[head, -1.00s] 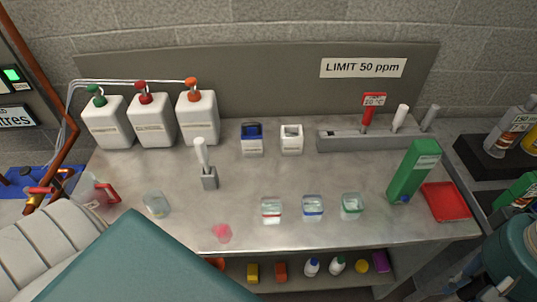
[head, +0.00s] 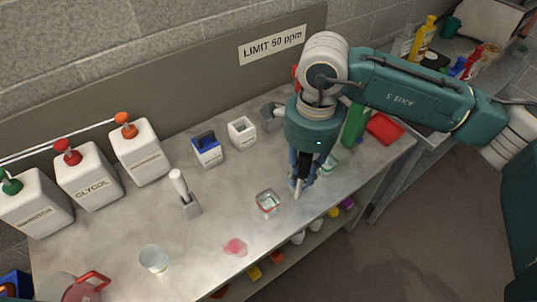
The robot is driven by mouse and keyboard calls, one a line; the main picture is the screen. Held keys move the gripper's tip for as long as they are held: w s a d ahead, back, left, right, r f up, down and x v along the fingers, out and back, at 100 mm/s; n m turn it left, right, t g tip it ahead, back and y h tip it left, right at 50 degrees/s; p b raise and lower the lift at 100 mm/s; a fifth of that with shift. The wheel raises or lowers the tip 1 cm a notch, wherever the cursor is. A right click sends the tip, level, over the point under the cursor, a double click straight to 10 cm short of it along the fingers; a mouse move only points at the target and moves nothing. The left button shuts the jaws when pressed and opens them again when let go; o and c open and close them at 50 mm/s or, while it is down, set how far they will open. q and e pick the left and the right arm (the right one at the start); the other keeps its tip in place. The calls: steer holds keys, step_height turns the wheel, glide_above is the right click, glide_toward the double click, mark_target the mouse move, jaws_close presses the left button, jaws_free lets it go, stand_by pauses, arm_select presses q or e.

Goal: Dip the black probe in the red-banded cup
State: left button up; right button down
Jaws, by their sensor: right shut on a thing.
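The red-banded cup (head: 268,205), a small clear cup with liquid, stands upright near the front of the bench, left of my right gripper. My right gripper (head: 300,180) points down over the bench just right of this cup. It is shut on a slim probe (head: 298,188), taken to be the black probe; its pale lower end shows below the fingers, and the rest is mostly hidden. The probe is outside the red-banded cup. The green-banded cup (head: 331,164) shows partly behind the gripper. The blue-banded cup is mostly hidden by the gripper. My left gripper is not in view.
A white-handled tool in a grey stand (head: 186,195), a clear beaker (head: 154,259) and a pink spill (head: 235,247) are to the left. Blue-topped (head: 207,150) and white (head: 242,133) containers stand behind. A green box (head: 355,125) and red tray (head: 385,129) are right.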

steer(key=w+a+m+p, duration=0.1)
steer(key=w+a+m, duration=0.1)
steer(key=a+m, duration=0.65)
arm_select(q)
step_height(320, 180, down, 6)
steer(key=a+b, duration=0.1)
steer(key=b, duration=0.6)
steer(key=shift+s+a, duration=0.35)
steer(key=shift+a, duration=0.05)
arm_select(e)
step_height(320, 180, down, 9)
steer(key=d+m, duration=0.1)
steer(key=shift+w, duration=0.15)
arm_select(q)
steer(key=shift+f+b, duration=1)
steer(key=shift+b, duration=0.1)
arm_select(e)
steer(key=shift+f, duration=0.9)
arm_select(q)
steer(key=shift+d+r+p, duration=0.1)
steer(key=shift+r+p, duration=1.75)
arm_select(e)
step_height(320, 180, up, 10)
